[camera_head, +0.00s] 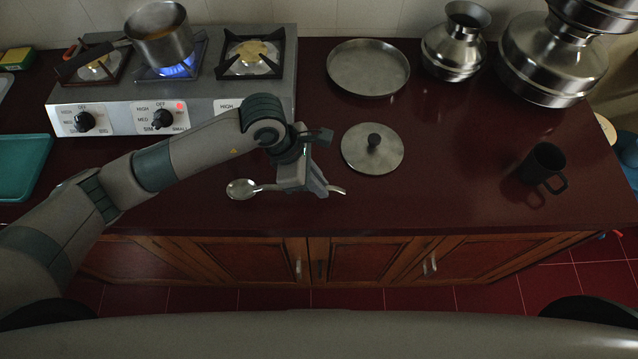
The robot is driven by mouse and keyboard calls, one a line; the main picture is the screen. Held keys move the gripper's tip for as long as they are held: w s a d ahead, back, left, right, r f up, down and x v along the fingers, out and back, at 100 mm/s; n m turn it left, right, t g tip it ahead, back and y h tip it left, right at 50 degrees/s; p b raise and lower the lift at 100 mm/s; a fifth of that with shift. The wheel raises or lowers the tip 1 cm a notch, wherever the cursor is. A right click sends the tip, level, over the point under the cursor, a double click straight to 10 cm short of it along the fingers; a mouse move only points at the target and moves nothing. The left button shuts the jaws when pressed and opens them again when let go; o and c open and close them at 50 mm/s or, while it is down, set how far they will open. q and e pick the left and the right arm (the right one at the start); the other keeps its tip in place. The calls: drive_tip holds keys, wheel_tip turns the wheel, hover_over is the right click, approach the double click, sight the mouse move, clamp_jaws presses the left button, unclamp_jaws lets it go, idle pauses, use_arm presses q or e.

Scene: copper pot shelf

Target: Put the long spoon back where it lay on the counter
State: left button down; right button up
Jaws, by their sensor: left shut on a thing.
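The long spoon (243,188) is metal, with its bowl to the left and the end of its handle to the right, near the front edge of the dark red counter (440,190). My left gripper (318,189) is shut on the spoon's handle, pointing down at the counter. The middle of the handle is hidden by the gripper. The spoon lies roughly level, on the counter or just above it; I cannot tell which. My right gripper is not in view.
A round lid (372,155) lies just right of my left gripper. Behind are a shallow pan (368,68) and a stove (215,95) with a lit burner under a saucepan (160,38). A black mug (543,167) stands at right. Counter between lid and mug is clear.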

use_arm(q)
drive_tip(key=shift+f, duration=0.85)
drive_tip(key=shift+f, duration=0.1)
drive_tip(key=shift+f+b, duration=0.25)
drive_tip(key=shift+b, duration=0.05)
drive_tip(key=c, duration=1.8)
unclamp_jaws()
drive_tip(key=shift+c, duration=0.2)
drive_tip(key=shift+r, duration=0.1)
